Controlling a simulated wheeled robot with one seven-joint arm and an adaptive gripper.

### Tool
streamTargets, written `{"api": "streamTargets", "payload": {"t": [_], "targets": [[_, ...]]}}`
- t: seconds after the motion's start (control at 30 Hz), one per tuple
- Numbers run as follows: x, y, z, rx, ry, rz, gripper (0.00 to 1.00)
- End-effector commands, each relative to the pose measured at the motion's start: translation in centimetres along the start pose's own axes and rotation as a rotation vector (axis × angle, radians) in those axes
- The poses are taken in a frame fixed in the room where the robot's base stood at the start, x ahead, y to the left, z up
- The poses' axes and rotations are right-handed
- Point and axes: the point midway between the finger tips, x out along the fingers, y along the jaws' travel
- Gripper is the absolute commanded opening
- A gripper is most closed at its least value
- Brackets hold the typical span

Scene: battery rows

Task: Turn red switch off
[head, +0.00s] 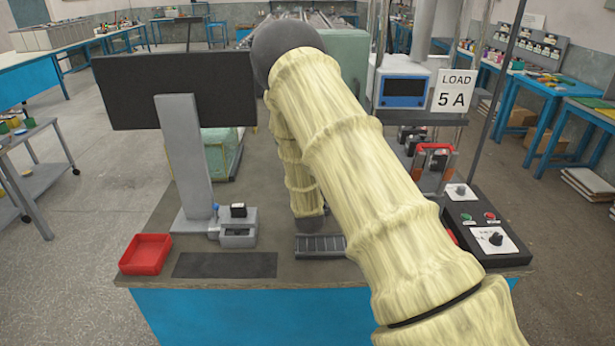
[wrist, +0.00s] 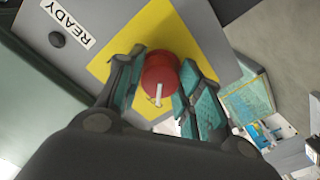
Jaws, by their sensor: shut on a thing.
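The red switch (wrist: 160,72) shows in the wrist view as a round red knob with a pale bar on its face. It sits on a yellow plate (wrist: 105,68) on a grey panel. My gripper (wrist: 158,85) has its two teal-padded fingers on either side of the red knob, closed on it. In the head view my arm's sleeve covers the middle, and the red switch and my gripper are hidden there.
A READY label (wrist: 68,22) and a dark button (wrist: 57,40) are on the panel. On the bench are a red tray (head: 146,254), a dark monitor (head: 176,88), a black control box (head: 485,235) and a LOAD 5 A sign (head: 455,91).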

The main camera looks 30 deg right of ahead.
Motion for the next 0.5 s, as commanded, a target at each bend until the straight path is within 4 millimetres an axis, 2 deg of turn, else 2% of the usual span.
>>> {"api": "streamTargets", "payload": {"t": [0.37,0.4,0.5], "targets": [[-0.19,-0.08,0.43,-0.005,-0.007,-0.002,0.12],[-0.19,-0.09,0.43,-0.005,-0.007,-0.002,0.41],[-0.15,-0.08,0.34,-0.004,-0.006,-0.002,0.58]]}}
